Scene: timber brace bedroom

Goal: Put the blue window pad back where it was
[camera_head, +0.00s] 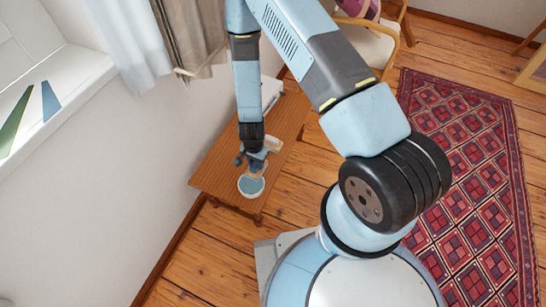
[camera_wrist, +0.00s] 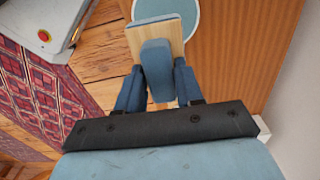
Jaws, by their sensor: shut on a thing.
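My gripper (camera_wrist: 158,85) is shut on the blue window pad (camera_wrist: 157,66), a blue-grey block on a pale wooden board with another blue strip at its far edge. The two dark blue fingers stand on either side of the block. In the head view, my gripper (camera_head: 254,156) is over the near end of the wooden bench, and the pad's pale wood (camera_head: 272,144) shows at its right. A round pale-blue dish (camera_head: 251,187) with a white rim sits close by on the bench, partly hidden behind the board in the wrist view (camera_wrist: 196,18).
The wooden bench (camera_head: 212,176) stands along the white wall, with a white object (camera_head: 271,92) at its far end. A window sill (camera_head: 75,92) at left bears a blue sliver (camera_head: 50,101) and a green one (camera_head: 14,122). Curtains (camera_head: 195,35), a chair (camera_head: 368,45) and a red rug (camera_head: 470,150) are around.

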